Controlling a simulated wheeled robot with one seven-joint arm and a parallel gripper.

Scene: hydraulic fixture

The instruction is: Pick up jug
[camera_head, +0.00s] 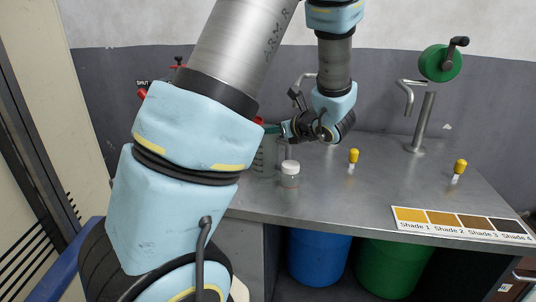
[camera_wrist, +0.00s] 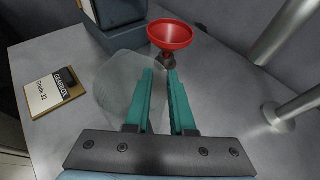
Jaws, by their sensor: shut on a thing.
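The jug (camera_head: 265,158) is clear and see-through. It stands upright on the grey metal bench, partly hidden behind my arm in the head view. In the wrist view the jug (camera_wrist: 118,88) is a faint clear shape left of and around my fingers. My gripper (camera_wrist: 161,73) has teal fingers, closed in at the jug's right side on what looks like its handle; the clear handle itself is hard to make out. In the head view my gripper (camera_head: 273,130) reaches the jug from the right, near its top.
A red funnel (camera_wrist: 170,36) is just beyond my fingertips. A Grade 32 card (camera_wrist: 55,92) lies left. A white-lidded jar (camera_head: 290,174) stands close by the jug. Yellow-topped items (camera_head: 353,156), a tap post (camera_head: 422,122) and a shade card (camera_head: 462,225) are to the right.

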